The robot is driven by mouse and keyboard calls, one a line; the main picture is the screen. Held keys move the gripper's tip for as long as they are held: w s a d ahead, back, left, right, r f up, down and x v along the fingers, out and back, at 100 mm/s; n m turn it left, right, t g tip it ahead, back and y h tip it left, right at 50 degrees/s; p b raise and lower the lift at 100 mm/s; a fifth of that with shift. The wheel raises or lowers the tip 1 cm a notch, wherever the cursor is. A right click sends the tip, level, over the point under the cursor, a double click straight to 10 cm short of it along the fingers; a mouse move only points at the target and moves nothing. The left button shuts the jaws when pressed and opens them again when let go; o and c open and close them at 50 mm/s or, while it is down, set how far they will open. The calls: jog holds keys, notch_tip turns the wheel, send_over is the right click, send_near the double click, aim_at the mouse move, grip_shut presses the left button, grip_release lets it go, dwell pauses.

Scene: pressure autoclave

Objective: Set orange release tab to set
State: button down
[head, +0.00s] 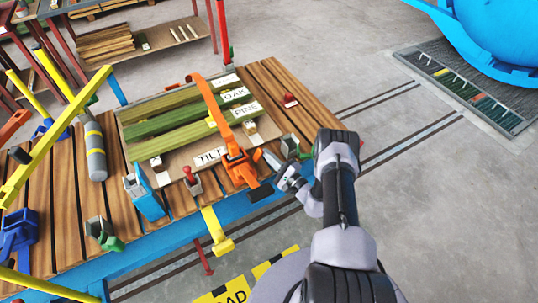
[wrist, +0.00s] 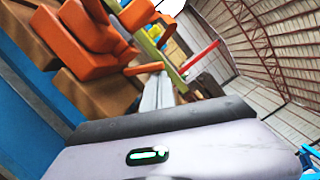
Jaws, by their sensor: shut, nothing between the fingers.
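The orange clamp-like fixture (head: 240,167) sits near the front edge of the slatted bench, with a long orange bar (head: 212,103) rising from it toward the back left. I cannot tell in the head view which part is the release tab. In the wrist view, orange blocks (wrist: 98,68) fill the upper left, and a small orange tab-like piece (wrist: 144,69) sticks out beside my fingers. My gripper (head: 259,157) is shut and empty, just right of the orange fixture. It also shows in the wrist view (wrist: 164,82). I cannot tell whether it touches the orange piece.
Boards labelled OAK and PINE lie on a panel (head: 190,158) behind the fixture. A small red-topped lever (head: 192,180), a blue clamp (head: 146,195) and a yellow bracket (head: 217,232) stand to the left. A grey cylinder (head: 95,150) lies farther left.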

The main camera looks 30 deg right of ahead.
jog(key=shift+a+r+n+p, duration=0.3)
jog(key=shift+r+n+p, duration=0.2)
jog(key=shift+n, duration=0.2)
jog(key=shift+a+r, duration=0.2)
jog(key=shift+a, duration=0.1)
jog(key=shift+a+r+p, duration=0.1)
jog(key=shift+a+p, duration=0.05)
jog(key=shift+p, duration=0.15)
jog(key=d+b, duration=0.1)
jog(key=d+f+b, duration=0.1)
jog(key=d+b, duration=0.1)
jog(key=shift+w+d, duration=0.15)
jog(key=shift+d, duration=0.1)
jog(key=r+p+v, duration=0.1)
jog(key=p+v, duration=0.2)
jog(key=v, duration=0.7)
jog(key=shift+d+r, duration=0.15)
jog(key=shift+d, duration=0.25)
